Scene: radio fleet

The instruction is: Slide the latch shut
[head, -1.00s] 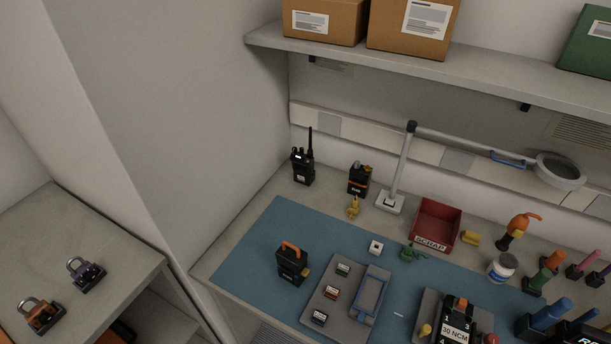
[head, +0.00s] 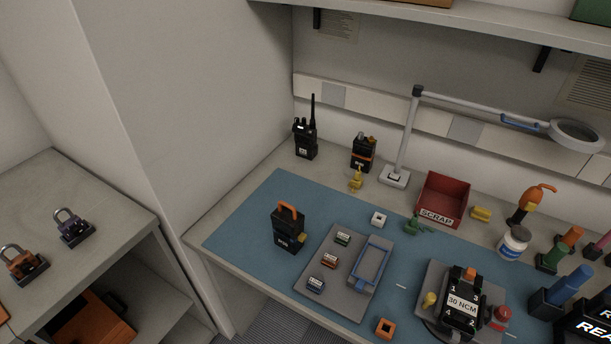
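No part is clearly readable as the latch from here. A black unit with an orange top loop (head: 288,228) stands upright on the blue mat (head: 237,229), with a small yellow piece at its lower right side. A black device labelled 30 NCM (head: 462,302) sits on a grey plate at the lower right, with a yellow knob (head: 429,299) on its left and a red one (head: 502,314) on its right. Whether any latch is open or shut is too small to tell. Neither of my grippers is in view.
A grey tray (head: 318,301) holds small labelled blocks and a blue frame (head: 370,263). Behind stand two radios (head: 305,140) (head: 363,153), a lamp arm (head: 403,137) and a red SCRAP bin (head: 442,196). Two padlocks (head: 23,265) (head: 74,229) sit on the left counter. The mat's left end is clear.

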